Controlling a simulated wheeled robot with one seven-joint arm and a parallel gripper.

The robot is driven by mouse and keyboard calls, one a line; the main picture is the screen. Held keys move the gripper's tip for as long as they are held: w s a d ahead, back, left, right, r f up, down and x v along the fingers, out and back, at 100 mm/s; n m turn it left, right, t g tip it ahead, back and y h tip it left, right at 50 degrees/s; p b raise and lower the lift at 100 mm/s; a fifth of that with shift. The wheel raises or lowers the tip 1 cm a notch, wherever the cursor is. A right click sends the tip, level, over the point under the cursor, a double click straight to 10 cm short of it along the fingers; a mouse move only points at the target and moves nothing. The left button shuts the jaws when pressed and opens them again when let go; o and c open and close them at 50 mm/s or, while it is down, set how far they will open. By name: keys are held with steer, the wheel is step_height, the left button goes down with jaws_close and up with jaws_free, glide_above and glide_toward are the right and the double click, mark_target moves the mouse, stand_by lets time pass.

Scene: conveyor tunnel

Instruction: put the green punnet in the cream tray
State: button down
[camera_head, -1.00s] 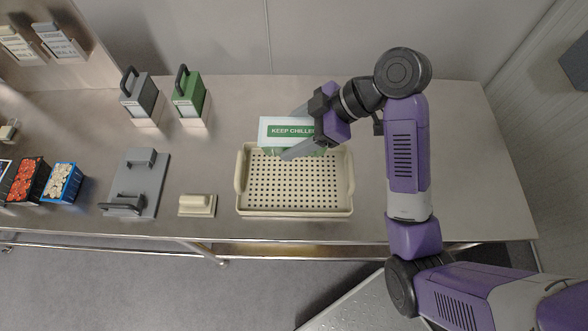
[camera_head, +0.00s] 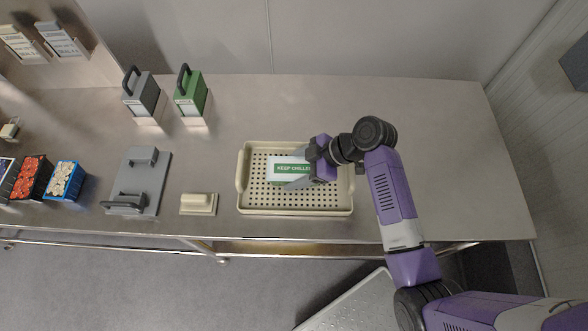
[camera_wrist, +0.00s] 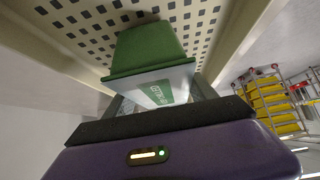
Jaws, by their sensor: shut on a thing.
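The green punnet (camera_head: 290,183) has a white lid film with a green "KEEP CHILLED" label. In the head view it is inside the outline of the cream tray (camera_head: 243,207), near the middle. My gripper (camera_head: 312,170) is shut on the punnet from its right side. In the wrist view the green punnet (camera_wrist: 150,48) is held between my gripper's fingers (camera_wrist: 160,95), with the perforated floor of the cream tray (camera_wrist: 82,22) close behind it. I cannot tell whether the punnet's base touches the tray floor.
Green (camera_head: 190,96) and grey (camera_head: 141,96) handled boxes stand behind. Punnets of red (camera_head: 33,178) and pale fruit (camera_head: 63,181) sit far left. The right table is clear.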

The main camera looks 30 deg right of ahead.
steer(key=shift+f, duration=0.2)
steer(key=shift+f, duration=0.2)
steer(key=shift+c, duration=1.4)
jaws_free()
steer(key=shift+d+r, duration=0.2)
steer(key=shift+r, duration=0.2)
steer(key=v, duration=1.1)
steer(key=shift+r+b, duration=0.2)
steer(key=shift+b, duration=0.25)
steer(key=shift+s+d, duration=0.1)
steer(key=shift+s, duration=0.05)
